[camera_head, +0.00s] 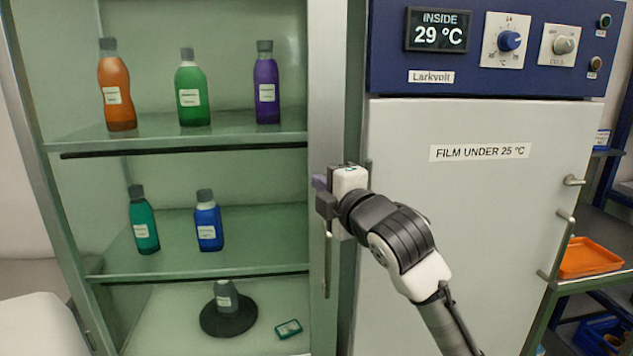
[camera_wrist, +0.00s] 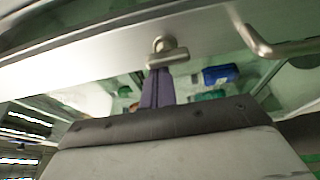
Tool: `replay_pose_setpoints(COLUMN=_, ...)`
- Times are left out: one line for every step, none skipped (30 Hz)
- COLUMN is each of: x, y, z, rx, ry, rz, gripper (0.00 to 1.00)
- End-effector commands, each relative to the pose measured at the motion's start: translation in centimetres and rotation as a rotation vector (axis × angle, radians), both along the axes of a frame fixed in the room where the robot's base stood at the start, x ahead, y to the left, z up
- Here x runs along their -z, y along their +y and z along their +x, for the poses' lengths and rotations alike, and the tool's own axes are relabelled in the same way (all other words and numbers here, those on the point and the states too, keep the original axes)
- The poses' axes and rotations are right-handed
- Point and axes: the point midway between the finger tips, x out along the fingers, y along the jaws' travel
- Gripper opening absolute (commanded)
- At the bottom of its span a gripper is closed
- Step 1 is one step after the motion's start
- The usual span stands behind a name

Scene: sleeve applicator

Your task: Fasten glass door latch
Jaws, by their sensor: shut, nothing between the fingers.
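The glass door (camera_head: 327,100) has a pale metal frame and fronts the shelved cabinet at left in the head view. I cannot tell whether it is fully closed. A small metal latch turn-piece (camera_wrist: 167,54) shows on the frame in the wrist view. My gripper (camera_head: 319,183) is at the door's right frame in the head view and hides the latch there. In the wrist view, its purple fingers (camera_wrist: 157,88) are shut and empty, with their tips at the latch piece. I cannot tell whether they touch it. A bar handle (camera_head: 327,265) is on the frame below the gripper.
Several bottles, such as a purple one (camera_head: 266,84), stand on the cabinet's shelves. A white unit (camera_head: 440,230) with a blue control panel (camera_head: 480,80) reading 29 °C stands right of the cabinet. An orange tray (camera_head: 588,257) is at far right. My arm crosses before the white unit.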

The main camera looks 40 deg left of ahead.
Motion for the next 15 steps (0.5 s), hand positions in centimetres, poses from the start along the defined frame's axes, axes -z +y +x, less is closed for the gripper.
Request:
replay_pose_setpoints(x=0.02, y=-0.01, z=0.01, rx=0.000, ry=0.000, rz=0.000, gripper=0.00)
replay_pose_setpoints(x=0.01, y=-0.01, z=0.01, rx=0.000, ry=0.000, rz=0.000, gripper=0.00)
replay_pose_setpoints(x=0.01, y=-0.01, z=0.01, rx=0.000, ry=0.000, rz=0.000, gripper=0.00)
replay_pose_setpoints(x=0.01, y=-0.01, z=0.01, rx=0.000, ry=0.000, rz=0.000, gripper=0.00)
replay_pose_setpoints(x=0.01, y=-0.01, z=0.01, rx=0.000, ry=0.000, rz=0.000, gripper=0.00)
replay_pose_setpoints(x=0.01, y=-0.01, z=0.01, rx=0.000, ry=0.001, rz=0.000, gripper=0.00)
replay_pose_setpoints(x=0.02, y=-0.01, z=0.01, rx=0.000, ry=0.002, rz=0.002, gripper=0.00)
replay_pose_setpoints(x=0.02, y=-0.01, z=0.00, rx=0.000, ry=0.004, rz=0.004, gripper=0.00)
replay_pose_setpoints(x=0.04, y=-0.02, z=0.00, rx=0.000, ry=0.008, rz=0.006, gripper=0.00)
replay_pose_setpoints(x=0.05, y=-0.02, z=0.00, rx=0.000, ry=0.012, rz=0.010, gripper=0.00)
replay_pose_setpoints(x=0.06, y=-0.03, z=0.01, rx=0.000, ry=0.018, rz=0.014, gripper=0.00)
replay_pose_setpoints(x=0.07, y=-0.03, z=0.02, rx=0.000, ry=0.026, rz=0.022, gripper=0.00)
replay_pose_setpoints(x=0.06, y=-0.04, z=0.03, rx=0.000, ry=0.032, rz=0.026, gripper=0.00)
replay_pose_setpoints(x=0.04, y=-0.05, z=0.04, rx=0.000, ry=0.037, rz=0.030, gripper=0.00)
replay_pose_setpoints(x=0.01, y=-0.05, z=0.05, rx=0.000, ry=0.041, rz=0.034, gripper=0.00)
